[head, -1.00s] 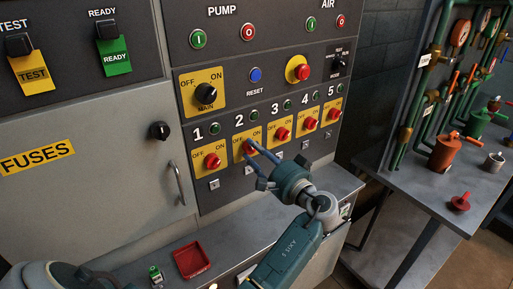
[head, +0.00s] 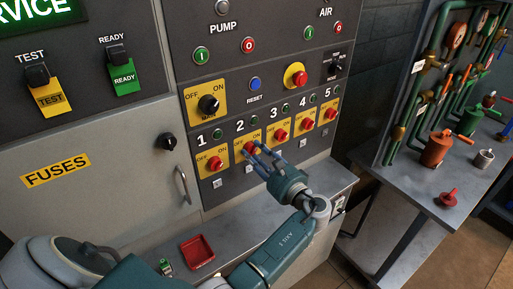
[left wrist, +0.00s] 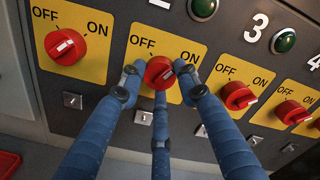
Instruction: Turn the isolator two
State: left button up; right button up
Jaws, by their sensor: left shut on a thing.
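Isolator two is a red rotary knob (head: 249,149) on a yellow OFF/ON plate under the number 2 on the grey panel. In the left wrist view the same red knob (left wrist: 159,70) sits mid-picture between my blue fingers. My left gripper (head: 257,152) is at this knob, its fingers closed around it; in the wrist view the left gripper (left wrist: 160,85) has a finger on each side and one below. The fingers partly cover the knob and plate. The knob's white mark shows small, and its exact setting is hard to tell. My right gripper is not in view.
Isolator one (head: 214,163) is on the left; isolator three (head: 280,135) is close on the right, with more beyond. A black MAIN switch (head: 208,104) is above. A grey ledge with a red tray (head: 197,252) lies below. A pipe bench (head: 410,170) stands at right.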

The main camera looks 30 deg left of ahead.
pick_arm(q)
jog(key=shift+a+r+m+p, duration=0.25)
jog(key=shift+r+m+p, duration=0.2)
jog(key=shift+m+p, duration=0.4)
jog(key=shift+m, duration=0.65)
jog(key=shift+p, duration=0.3)
jog(key=shift+w, duration=0.1)
jog(key=o, duration=1.1)
jog(key=shift+o, duration=0.2)
jog(key=shift+a+f, duration=0.15)
jog(key=shift+f, duration=0.1)
jog(key=shift+d+f, duration=0.1)
jog(key=shift+d, duration=0.15)
jog(key=v, duration=0.7)
